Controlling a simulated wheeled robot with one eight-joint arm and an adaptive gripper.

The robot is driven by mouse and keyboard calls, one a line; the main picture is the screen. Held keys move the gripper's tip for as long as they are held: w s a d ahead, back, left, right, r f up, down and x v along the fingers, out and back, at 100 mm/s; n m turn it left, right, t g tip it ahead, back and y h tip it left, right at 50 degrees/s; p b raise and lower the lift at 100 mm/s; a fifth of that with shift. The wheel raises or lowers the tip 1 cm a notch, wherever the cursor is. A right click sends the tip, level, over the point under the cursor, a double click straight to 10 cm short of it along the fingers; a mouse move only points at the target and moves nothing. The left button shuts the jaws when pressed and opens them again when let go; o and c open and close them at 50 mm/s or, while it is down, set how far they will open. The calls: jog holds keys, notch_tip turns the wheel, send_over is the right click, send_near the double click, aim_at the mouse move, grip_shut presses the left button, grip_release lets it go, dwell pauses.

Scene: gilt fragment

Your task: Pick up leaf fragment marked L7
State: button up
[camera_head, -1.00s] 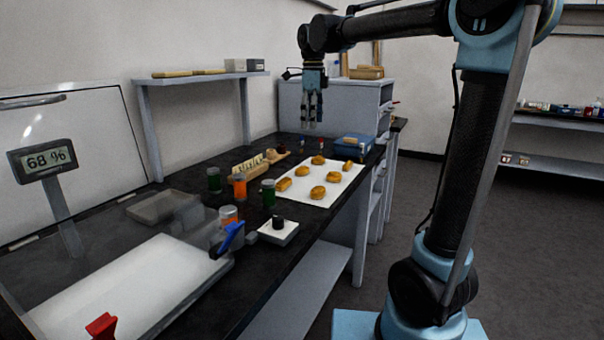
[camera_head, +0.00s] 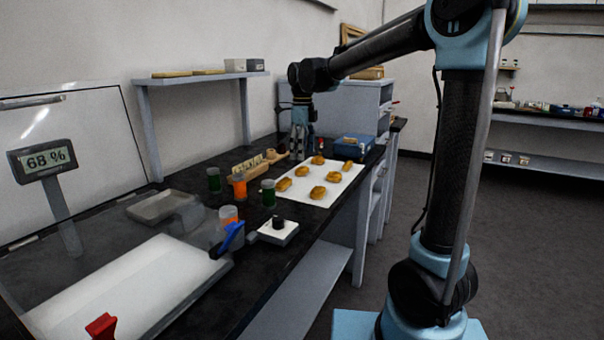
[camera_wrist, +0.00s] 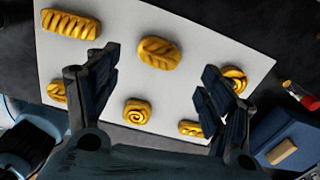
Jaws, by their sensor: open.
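Several gilt fragments lie on a white sheet (camera_head: 300,197) on the dark bench. In the wrist view, an oval fragment with leaf-like veins (camera_wrist: 159,53) lies between and beyond my fingers. A ribbed bar-shaped fragment (camera_wrist: 70,24) is at the upper left, and a spiral fragment (camera_wrist: 137,111) is nearer my palm. My fingers partly cover a fragment at the right (camera_wrist: 236,74) and one at the left (camera_wrist: 57,91). No L7 mark is readable on any fragment. My gripper (camera_head: 301,153) is open and empty, above the far end of the sheet.
A blue box (camera_head: 353,143) stands just beyond the sheet. A wooden rack (camera_head: 250,165), green and orange jars (camera_head: 239,186) and a small scale (camera_head: 278,232) stand to the left and nearer. A clear case with a humidity display (camera_head: 43,157) fills the near left.

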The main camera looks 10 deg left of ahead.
aim_at(302, 167)
jog(key=shift+a+f, duration=0.1)
jog(key=shift+f, duration=2.8)
jog(key=c, duration=1)
